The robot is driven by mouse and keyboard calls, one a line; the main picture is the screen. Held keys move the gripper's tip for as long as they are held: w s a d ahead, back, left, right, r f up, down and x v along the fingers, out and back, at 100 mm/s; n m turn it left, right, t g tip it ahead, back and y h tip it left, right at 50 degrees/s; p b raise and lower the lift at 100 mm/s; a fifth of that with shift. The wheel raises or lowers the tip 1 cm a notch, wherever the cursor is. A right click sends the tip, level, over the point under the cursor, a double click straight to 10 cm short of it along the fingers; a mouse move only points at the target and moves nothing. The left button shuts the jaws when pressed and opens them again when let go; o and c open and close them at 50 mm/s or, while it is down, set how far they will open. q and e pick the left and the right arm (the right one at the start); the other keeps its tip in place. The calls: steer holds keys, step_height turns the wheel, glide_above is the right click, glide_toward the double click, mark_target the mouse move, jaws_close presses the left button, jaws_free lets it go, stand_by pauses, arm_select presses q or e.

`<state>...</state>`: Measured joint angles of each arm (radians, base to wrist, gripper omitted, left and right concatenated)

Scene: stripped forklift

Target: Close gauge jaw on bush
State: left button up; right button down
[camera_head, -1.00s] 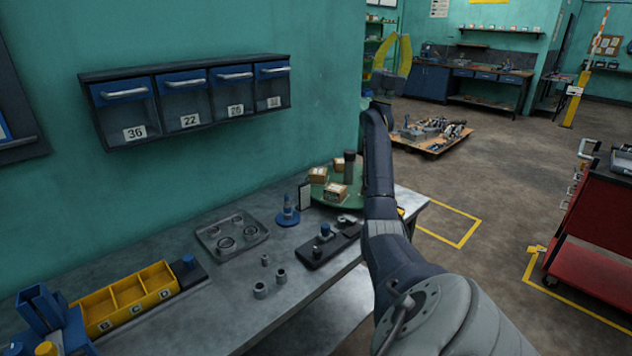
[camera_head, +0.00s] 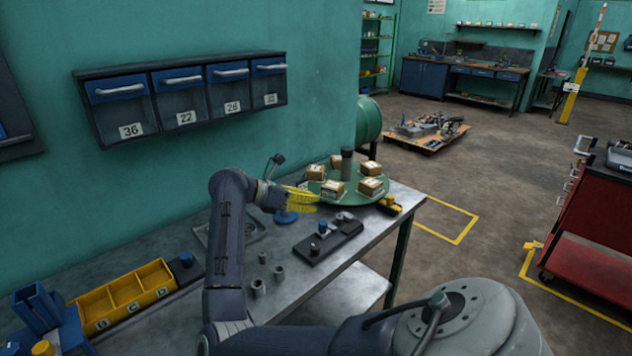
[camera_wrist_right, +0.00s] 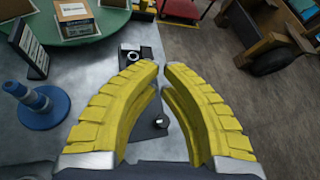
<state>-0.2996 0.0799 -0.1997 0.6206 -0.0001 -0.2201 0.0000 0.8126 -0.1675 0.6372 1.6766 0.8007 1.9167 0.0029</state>
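A dark oblong fixture (camera_head: 328,245), which looks like the gauge, lies on the grey bench (camera_head: 372,238). It carries a blue-topped post, a small dark knob and a metal piece at its far end. Whether a bush sits in it is too small to tell. Loose grey bushes (camera_head: 258,288) stand left of it. My right gripper (camera_head: 318,197) hangs above the bench just behind the fixture, yellow fingers pointing right. In the right wrist view its fingertips (camera_wrist_right: 160,67) are close together with a narrow empty gap, and a round knob (camera_wrist_right: 160,122) shows below between them. My left gripper is out of view.
A green round stand (camera_head: 345,196) with several boxes is beyond the gripper. A blue cone-like stand (camera_wrist_right: 40,105) is close to its left in the wrist view. A grey tray (camera_head: 262,228) is partly behind my arm. A yellow bin (camera_head: 125,295) stands at left.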

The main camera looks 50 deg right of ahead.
mark_target(317, 234)
steer(key=w+a+f+m+t+y, duration=0.1)
steer(key=w+a+f+t+y, duration=0.1)
steer(key=a, duration=0.8)
step_height(317, 234, down, 2)
steer(key=shift+w+f+t+y, duration=0.15)
steer(key=shift+w+t+y, duration=0.35)
steer(key=shift+w, duration=0.7)
steer(key=shift+d, duration=0.1)
steer(key=x, duration=0.9)
steer(key=shift+d+f, duration=0.25)
steer(key=shift+d, duration=0.1)
steer(key=d, duration=0.2)
steer(key=shift+s+d+f, duration=0.1)
steer(key=shift+s+d, duration=0.25)
steer(key=shift+s, duration=0.05)
steer(key=shift+s+d, duration=0.2)
steer(key=shift+d, duration=0.4)
